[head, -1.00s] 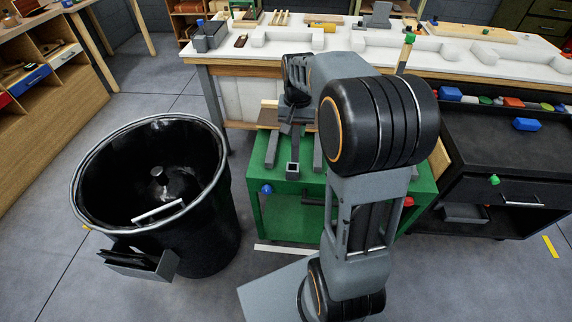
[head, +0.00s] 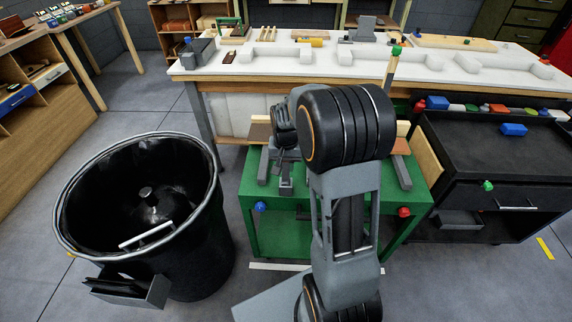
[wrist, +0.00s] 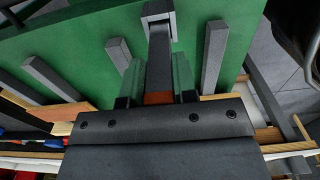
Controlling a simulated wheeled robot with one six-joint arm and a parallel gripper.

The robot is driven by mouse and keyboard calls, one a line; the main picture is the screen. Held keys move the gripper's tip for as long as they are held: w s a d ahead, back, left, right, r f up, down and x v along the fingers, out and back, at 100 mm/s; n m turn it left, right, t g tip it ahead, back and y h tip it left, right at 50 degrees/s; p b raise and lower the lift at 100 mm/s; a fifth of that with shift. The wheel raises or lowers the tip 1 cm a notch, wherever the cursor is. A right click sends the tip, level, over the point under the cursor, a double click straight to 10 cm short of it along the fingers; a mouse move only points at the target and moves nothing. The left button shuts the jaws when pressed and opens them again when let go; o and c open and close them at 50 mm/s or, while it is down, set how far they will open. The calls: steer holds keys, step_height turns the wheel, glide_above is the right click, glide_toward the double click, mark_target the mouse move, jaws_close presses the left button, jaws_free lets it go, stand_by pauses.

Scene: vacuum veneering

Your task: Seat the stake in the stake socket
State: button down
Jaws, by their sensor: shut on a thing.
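My gripper (wrist: 158,88) is shut on the stake (wrist: 158,62), a dark grey bar held between the two fingers. In the wrist view the stake points away from my gripper toward the stake socket (wrist: 148,9), a square grey frame at the top edge. Its far end overlaps the socket's near side; I cannot tell whether it is inside or only in front. In the head view the socket (head: 286,188) stands at the front of the green stand (head: 250,215). My gripper (head: 285,158) is just behind and above it, partly hidden by my arm.
Several grey bars (wrist: 215,52) lie on the green stand on both sides of the socket. Blue (head: 261,206) and red (head: 404,211) knobs are on its front. A black bin (head: 215,215) stands left, a black cart (head: 470,165) right, and a long white-topped bench (head: 230,68) behind.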

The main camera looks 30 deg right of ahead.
steer(key=shift+f, duration=0.2)
steer(key=c, duration=0.9)
jaws_free()
steer(key=shift+r, duration=0.1)
step_height(320, 180, up, 12)
steer(key=shift+f+p, duration=0.2)
steer(key=shift+p, duration=0.4)
steer(key=s+a+n+t, duration=0.1)
steer(key=s+a+n, duration=0.2)
steer(key=s, duration=0.4)
steer(key=s+a+f+n+t, duration=0.1)
steer(key=s+a+n+t, duration=0.1)
steer(key=s+a, duration=0.4)
steer(key=shift+s+n, duration=0.4)
steer(key=shift+s, duration=0.85)
